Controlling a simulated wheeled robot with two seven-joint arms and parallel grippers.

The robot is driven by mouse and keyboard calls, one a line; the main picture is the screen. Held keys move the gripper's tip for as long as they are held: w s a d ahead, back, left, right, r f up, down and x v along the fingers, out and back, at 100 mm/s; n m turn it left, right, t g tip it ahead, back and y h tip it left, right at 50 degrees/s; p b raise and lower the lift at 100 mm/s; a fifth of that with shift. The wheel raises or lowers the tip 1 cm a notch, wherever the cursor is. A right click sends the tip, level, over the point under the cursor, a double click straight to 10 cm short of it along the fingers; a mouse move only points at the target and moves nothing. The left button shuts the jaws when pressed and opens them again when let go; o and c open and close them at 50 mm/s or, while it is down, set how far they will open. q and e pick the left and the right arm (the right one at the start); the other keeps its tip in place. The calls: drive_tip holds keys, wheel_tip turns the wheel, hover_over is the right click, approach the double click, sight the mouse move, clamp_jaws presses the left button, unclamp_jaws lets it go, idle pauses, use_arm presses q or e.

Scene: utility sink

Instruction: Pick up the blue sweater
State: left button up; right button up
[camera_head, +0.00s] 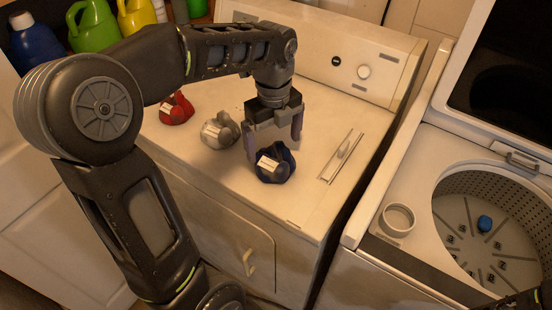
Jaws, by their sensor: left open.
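The blue sweater (275,165) is a small dark blue crumpled bundle with a white label. It lies on the top of the white dryer (320,190), near its front edge. My left gripper (273,150) is open and points down just above and around the back of the sweater. One finger is at its left side and the other is behind its right side; I cannot tell whether they touch it. At the lower right edge a dark piece shows, which may be part of my right arm; the right gripper itself is not visible.
A grey bundle (220,131) and a red bundle (176,109) lie to the left of the sweater. Bottles (95,27) stand at the back left.

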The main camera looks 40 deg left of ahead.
sight(274, 157)
use_arm(q)
drive_tip(key=shift+s+d+f+p, duration=0.1)
drive_tip(key=shift+f+p, duration=0.15)
drive_tip(key=shift+f, duration=1.05)
drive_tip(key=shift+s+f+p, duration=0.1)
drive_tip(key=shift+f+p, duration=0.15)
drive_tip(key=shift+f, duration=1.05)
drive_tip(key=shift+c, duration=0.2)
drive_tip(key=c, duration=1.3)
drive_tip(key=shift+r+b, duration=0.4)
drive_tip(key=shift+r, duration=4.7)
